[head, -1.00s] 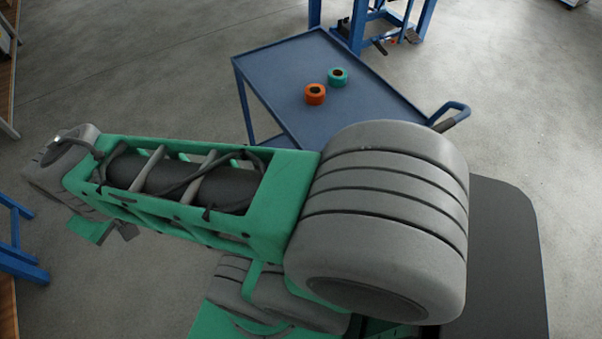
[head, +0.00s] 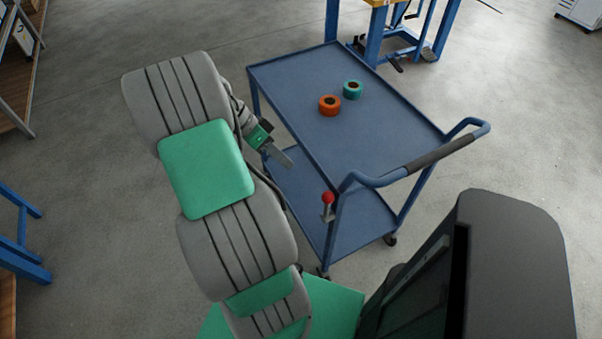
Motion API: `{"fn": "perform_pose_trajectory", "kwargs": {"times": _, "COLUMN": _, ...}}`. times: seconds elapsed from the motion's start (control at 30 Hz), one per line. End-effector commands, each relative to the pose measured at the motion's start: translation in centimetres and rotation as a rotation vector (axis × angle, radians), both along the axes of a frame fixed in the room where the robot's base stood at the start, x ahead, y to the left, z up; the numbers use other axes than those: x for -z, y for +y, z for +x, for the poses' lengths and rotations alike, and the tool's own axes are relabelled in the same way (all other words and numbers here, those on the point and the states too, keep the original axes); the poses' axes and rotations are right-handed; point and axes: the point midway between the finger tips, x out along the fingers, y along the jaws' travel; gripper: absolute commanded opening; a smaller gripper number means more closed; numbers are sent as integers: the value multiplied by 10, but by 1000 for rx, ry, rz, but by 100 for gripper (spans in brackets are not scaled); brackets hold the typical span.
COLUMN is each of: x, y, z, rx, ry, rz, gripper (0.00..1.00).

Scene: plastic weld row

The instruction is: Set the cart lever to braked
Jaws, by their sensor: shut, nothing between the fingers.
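The blue two-shelf cart (head: 375,140) stands ahead of me, with its push handle (head: 440,152) at the near right. The cart lever, a short grey stem with a red ball knob (head: 327,198), stands near the cart's near corner post, roughly upright with the knob on top. Which setting it is in I cannot tell. My gripper (head: 286,161) is beside the cart's left side, below the top shelf's edge and up-left of the lever, apart from it. Its fingers look closed and hold nothing.
An orange roll (head: 329,105) and a teal roll (head: 352,90) lie on the cart's top shelf. A blue-legged bench (head: 375,40) stands behind the cart. Shelving (head: 18,75) stands at the far left.

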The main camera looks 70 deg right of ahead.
Motion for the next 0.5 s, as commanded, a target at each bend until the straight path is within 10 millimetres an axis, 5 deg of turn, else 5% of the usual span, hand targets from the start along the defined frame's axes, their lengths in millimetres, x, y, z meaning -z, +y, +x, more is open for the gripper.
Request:
{"fn": "perform_pose_trajectory", "kwargs": {"times": 0.43, "x": 72, "y": -8, "z": -60, "rx": 3, "ry": 0, "rz": 3, "gripper": 0}}
{"fn": "perform_pose_trajectory", "kwargs": {"times": 0.5, "x": 64, "y": -1, "z": -70, "rx": 1, "ry": -3, "rz": 0, "gripper": 0}}
